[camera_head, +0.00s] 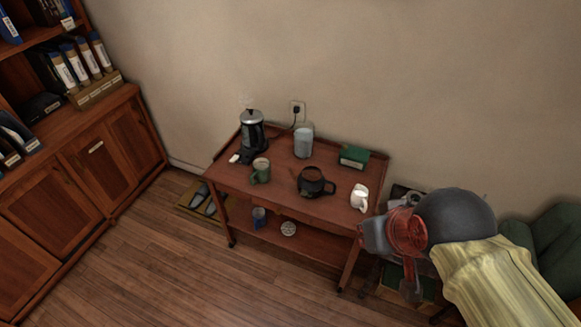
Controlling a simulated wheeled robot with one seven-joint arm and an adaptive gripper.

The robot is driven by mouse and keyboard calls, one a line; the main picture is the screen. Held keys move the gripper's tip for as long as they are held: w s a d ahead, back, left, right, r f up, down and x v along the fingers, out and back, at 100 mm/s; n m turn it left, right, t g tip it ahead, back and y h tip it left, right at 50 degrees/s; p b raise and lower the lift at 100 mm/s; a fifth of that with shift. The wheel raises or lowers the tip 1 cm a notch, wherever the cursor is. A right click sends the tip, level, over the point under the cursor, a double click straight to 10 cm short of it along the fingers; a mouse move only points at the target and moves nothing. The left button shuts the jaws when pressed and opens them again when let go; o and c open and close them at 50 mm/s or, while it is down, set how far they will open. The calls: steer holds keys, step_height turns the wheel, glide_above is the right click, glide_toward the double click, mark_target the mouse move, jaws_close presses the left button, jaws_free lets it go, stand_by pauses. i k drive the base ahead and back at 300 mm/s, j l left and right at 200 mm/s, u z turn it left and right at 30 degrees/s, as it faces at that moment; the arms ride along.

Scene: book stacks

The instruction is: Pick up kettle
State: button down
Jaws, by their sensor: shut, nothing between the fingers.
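The kettle (253,132) is black with a silver lid and stands upright at the back left of the wooden cart (225,172), steaming faintly. My gripper (369,237) is at the cart's front right corner in the picture, well apart from the kettle. Its fingers are shut and hold nothing. The kettle's lower part is dark and its handle is hard to make out.
Between them on the top stand a dark pot (312,182), green mug (261,170), white jug (360,197), glass container (303,140) and green box (354,156). A wall outlet (297,111) is behind. The wooden floor (165,265) at front left is clear.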

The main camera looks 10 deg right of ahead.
mark_target(254, 138)
steer(key=i+j+u, duration=0.2)
steer(key=i+u, duration=0.15)
steer(key=i, duration=0.4)
steer(key=i+u, duration=0.4)
steer(key=i, duration=0.35)
